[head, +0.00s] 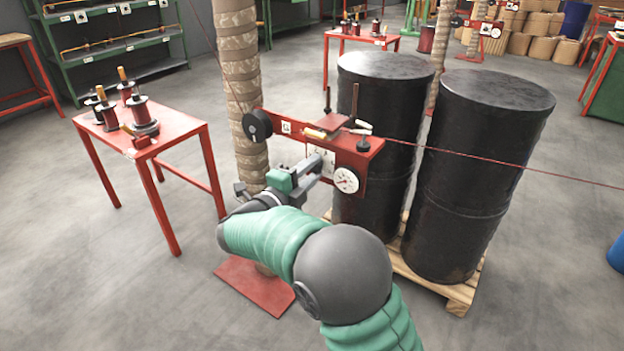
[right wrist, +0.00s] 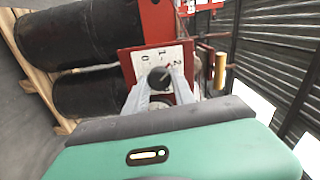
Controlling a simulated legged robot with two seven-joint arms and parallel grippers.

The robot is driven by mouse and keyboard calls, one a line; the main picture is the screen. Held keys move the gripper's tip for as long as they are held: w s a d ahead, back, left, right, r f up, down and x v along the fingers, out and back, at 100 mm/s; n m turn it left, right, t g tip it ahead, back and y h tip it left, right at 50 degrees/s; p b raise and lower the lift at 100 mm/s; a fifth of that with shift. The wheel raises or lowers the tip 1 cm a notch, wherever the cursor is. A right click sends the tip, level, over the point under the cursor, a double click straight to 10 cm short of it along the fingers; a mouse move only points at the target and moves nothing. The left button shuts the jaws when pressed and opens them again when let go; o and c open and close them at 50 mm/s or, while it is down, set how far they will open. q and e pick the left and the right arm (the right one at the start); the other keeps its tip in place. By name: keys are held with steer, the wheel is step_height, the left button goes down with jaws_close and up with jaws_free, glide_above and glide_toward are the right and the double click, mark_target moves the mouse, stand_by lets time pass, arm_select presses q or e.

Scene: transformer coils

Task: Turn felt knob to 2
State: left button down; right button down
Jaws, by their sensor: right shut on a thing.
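The felt knob (right wrist: 159,78) is a dark round knob on a white dial plate (right wrist: 134,68) marked 0, 1 and 2 in the right wrist view. A thin mark on the knob seems to slant toward the 2 side, but its exact setting is too small to tell. My right gripper (right wrist: 160,88) is shut on the knob, one grey finger on each side. My left gripper is not in view.
A round gauge (head: 346,180) sits just right of the dial plate. A red wire (head: 480,152) runs across the bracket. Two black drums (head: 480,170) stand on a pallet (head: 455,297) close behind. A red table (head: 185,122) with spools stands left.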

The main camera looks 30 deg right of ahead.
steer(key=shift+a+f+m+b, duration=0.1)
steer(key=shift+f+m+b, duration=0.05)
steer(key=shift+m+b, duration=0.55)
steer(key=shift+f+m+b, duration=0.15)
steer(key=shift+m+b, duration=0.45)
steer(key=shift+m, duration=0.2)
steer(key=c, duration=1.1)
jaws_free()
steer(key=shift+w, duration=0.1)
steer(key=shift+r, duration=0.1)
steer(key=shift+r, duration=0.1)
steer(key=p+v, duration=0.5)
steer(key=v, duration=1.2)
